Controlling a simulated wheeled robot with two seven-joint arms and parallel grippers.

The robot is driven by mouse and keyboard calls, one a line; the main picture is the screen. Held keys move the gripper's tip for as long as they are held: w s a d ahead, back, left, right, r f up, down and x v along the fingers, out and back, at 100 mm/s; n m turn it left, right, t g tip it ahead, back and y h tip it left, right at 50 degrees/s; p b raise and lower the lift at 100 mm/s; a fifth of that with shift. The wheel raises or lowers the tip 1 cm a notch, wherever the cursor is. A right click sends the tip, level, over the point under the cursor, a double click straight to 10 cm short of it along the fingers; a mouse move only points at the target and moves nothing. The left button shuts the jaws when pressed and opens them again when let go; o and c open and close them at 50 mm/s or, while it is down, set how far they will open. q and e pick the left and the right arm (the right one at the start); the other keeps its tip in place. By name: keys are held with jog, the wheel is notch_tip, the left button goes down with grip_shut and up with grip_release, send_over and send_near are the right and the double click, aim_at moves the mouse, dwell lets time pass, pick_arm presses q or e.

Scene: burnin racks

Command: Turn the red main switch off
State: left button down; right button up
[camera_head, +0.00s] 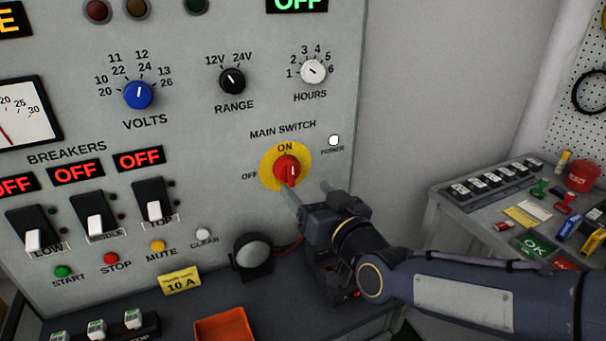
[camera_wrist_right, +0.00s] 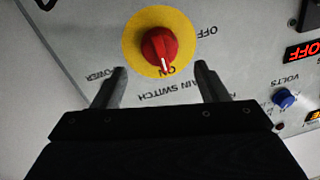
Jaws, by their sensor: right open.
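The red main switch (camera_head: 287,168) is a round rotary knob on a yellow disc (camera_head: 268,180), low on the right part of the grey panel. In the right wrist view the knob (camera_wrist_right: 160,46) appears upside down, and its white mark lies toward the ON label. My right gripper (camera_head: 308,192) is open just below and right of the knob. In the wrist view its fingers (camera_wrist_right: 161,70) stand either side of the knob's lower edge, apart from it and empty. My left gripper is not in view.
A round grey device (camera_head: 252,254) stands under the switch, with an orange tray (camera_head: 224,326) in front. The breaker levers (camera_head: 97,215) are on the left and the HOURS knob (camera_head: 313,71) above. A side table (camera_head: 455,220) with stamps stands at right.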

aim_at(294, 176)
jog(key=p+x, duration=0.1)
jog(key=x, duration=0.6)
jog(key=c, duration=1)
